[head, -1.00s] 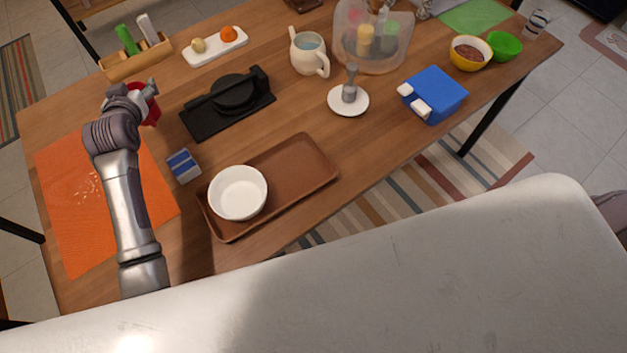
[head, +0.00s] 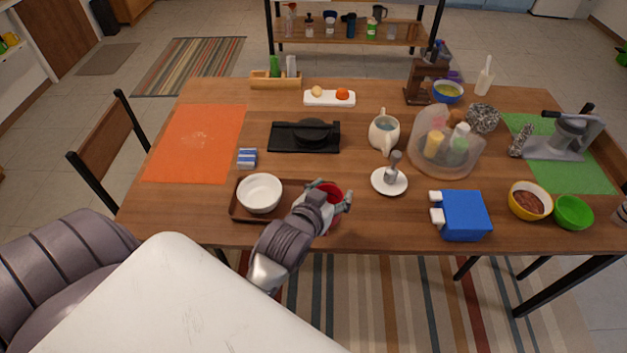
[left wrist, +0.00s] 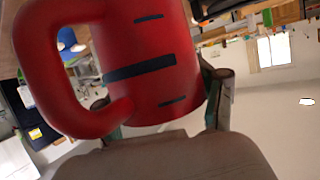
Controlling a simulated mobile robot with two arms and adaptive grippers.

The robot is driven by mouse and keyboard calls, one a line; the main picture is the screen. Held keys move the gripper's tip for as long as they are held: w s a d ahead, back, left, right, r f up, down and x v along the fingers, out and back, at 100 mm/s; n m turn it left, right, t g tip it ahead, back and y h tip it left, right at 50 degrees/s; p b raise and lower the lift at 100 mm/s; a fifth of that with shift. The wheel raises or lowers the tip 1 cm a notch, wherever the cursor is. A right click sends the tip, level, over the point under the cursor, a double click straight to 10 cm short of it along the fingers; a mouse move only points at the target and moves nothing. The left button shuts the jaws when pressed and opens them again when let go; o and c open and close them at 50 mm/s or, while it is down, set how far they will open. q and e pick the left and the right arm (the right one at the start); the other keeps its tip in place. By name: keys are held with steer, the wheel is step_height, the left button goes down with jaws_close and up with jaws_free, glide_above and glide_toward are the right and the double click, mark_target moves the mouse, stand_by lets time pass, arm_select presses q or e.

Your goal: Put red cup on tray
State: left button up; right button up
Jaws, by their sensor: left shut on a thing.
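My left gripper (head: 330,195) is shut on the red cup (head: 333,188) at the right end of the brown tray (head: 238,212). The gripper and arm hide part of the cup and tray in the head view, so I cannot tell whether the cup touches the tray. In the left wrist view the cup (left wrist: 150,65) fills much of the picture, dark stripes on its side and handle at left, with finger parts (left wrist: 160,100) on both sides. A white bowl (head: 260,193) stands on the tray's left part. My right gripper is not in view.
A white saucer (head: 376,185) with a grey utensil stands right of the tray, and a blue box (head: 465,215) farther right. A black appliance (head: 290,140) lies behind the tray. A small blue-and-white box (head: 247,158) sits behind the bowl.

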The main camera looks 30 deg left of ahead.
arm_select(q)
steer(key=shift+w+a+f, duration=0.2)
steer(key=shift+w+f, duration=0.05)
steer(key=shift+w+a+f+p, duration=0.2)
steer(key=shift+w+a+f, duration=1.05)
steer(key=shift+f, duration=0.5)
steer(key=shift+w+a+f+p, duration=0.2)
steer(key=shift+w+a+f, duration=1.1)
steer(key=shift+f, duration=0.45)
steer(key=shift+w+a+f+p, duration=0.2)
steer(key=shift+w+a+f, duration=1.05)
steer(key=shift+f, duration=0.5)
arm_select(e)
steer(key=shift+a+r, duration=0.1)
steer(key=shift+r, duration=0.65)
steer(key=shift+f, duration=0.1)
arm_select(q)
steer(key=o, duration=1.4)
steer(key=shift+s+f, duration=0.1)
steer(key=shift+f, duration=0.05)
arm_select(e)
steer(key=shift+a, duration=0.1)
